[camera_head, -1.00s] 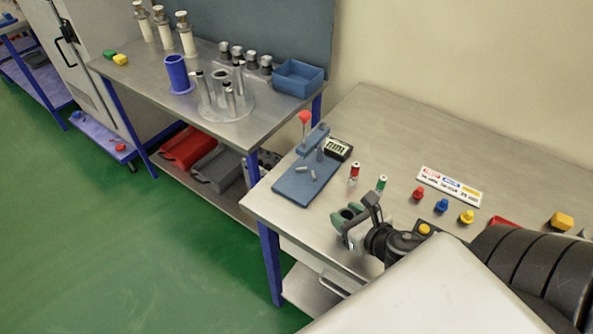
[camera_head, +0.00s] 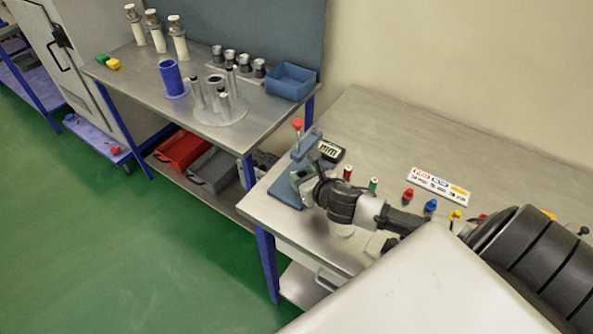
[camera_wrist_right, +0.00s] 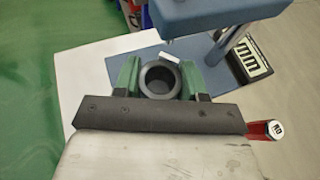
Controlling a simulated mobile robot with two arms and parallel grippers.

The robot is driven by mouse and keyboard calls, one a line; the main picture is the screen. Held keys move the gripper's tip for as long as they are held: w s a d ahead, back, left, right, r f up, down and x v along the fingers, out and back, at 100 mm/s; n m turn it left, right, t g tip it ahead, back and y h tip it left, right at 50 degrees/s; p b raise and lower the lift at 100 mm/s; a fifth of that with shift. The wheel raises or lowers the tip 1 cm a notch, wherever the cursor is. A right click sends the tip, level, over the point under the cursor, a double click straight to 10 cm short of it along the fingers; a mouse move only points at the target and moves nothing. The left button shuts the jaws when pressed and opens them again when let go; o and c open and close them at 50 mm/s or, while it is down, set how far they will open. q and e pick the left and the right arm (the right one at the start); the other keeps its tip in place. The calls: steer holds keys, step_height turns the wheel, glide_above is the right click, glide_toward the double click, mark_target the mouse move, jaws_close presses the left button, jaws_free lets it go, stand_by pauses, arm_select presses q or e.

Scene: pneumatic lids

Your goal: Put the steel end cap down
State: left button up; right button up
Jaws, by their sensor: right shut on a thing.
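My right gripper (camera_head: 302,178) is at the blue press stand (camera_head: 287,190) on the right-hand workbench, seen in the head view. In the right wrist view its green fingers (camera_wrist_right: 160,82) are shut on a dark grey round hollow piece, the steel end cap (camera_wrist_right: 160,68), with its open end facing the camera. The cap is over the stand's blue base plate (camera_wrist_right: 122,63); I cannot tell whether it touches the plate. In the head view the gripper largely hides the cap. My left gripper is not in view.
The press's blue upper arm (camera_wrist_right: 205,12) and its post are close ahead of the gripper. A small light pin (camera_wrist_right: 168,57) lies by the cap. A digital readout (camera_wrist_right: 250,62) and a red cylinder (camera_wrist_right: 268,130) stand to the right. The bench's back is clear (camera_head: 380,125).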

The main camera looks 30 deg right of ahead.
mark_target(300, 176)
steer(key=w, duration=0.3)
steer(key=shift+w+r+p, duration=0.1)
steer(key=shift+r+p, duration=0.15)
steer(key=shift+p, duration=0.1)
steer(key=shift+f, duration=0.95)
steer(key=shift+f, duration=0.15)
steer(key=o, duration=1.1)
